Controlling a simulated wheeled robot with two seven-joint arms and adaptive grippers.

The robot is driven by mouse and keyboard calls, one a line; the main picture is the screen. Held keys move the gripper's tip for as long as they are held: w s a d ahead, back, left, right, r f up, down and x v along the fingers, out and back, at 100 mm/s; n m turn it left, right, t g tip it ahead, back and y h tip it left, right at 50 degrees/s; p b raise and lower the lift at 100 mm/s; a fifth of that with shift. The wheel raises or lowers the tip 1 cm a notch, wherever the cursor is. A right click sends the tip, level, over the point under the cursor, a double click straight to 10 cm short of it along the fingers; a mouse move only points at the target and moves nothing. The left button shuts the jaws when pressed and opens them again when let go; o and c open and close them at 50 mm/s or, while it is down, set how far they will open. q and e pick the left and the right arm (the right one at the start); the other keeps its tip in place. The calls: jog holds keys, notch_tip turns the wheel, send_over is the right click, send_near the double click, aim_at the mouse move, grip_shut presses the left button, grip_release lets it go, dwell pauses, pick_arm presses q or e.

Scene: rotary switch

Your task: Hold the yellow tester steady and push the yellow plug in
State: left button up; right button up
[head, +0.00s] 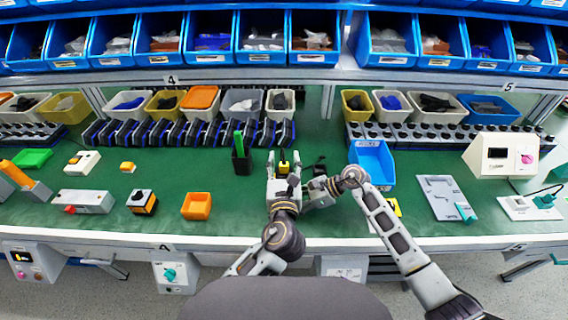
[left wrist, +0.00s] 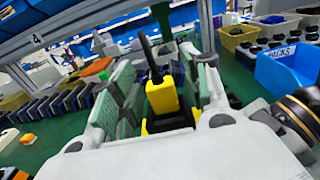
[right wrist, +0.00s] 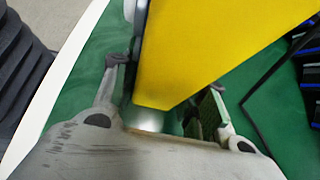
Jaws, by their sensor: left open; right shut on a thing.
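A yellow block with a black upright part (left wrist: 162,97) stands between the fingers of my left gripper (left wrist: 155,85); it also shows in the head view (head: 284,168). I cannot tell surely whether it is the tester or the plug. The left fingers are spread apart, one on each side of it. My right gripper (right wrist: 165,95) is shut on a large yellow thing (right wrist: 205,45) that fills much of the right wrist view and hides its grip. In the head view the right gripper (head: 312,190) is close beside the left gripper.
A black holder with a green stick (head: 241,158) stands left of my left gripper. A blue bin (head: 372,158) stands behind my right wrist. An orange box (head: 196,206) and a switch box (head: 142,202) sit on the left. A grey plate (head: 440,198) lies on the right.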

pick_arm(q)
jog(key=shift+r, duration=0.15)
jog(key=shift+r, duration=4.85)
pick_arm(e)
jog(key=o, duration=1.1)
jog(key=shift+d, duration=0.1)
jog(key=shift+v, duration=5.9)
jog(key=shift+r, duration=0.1)
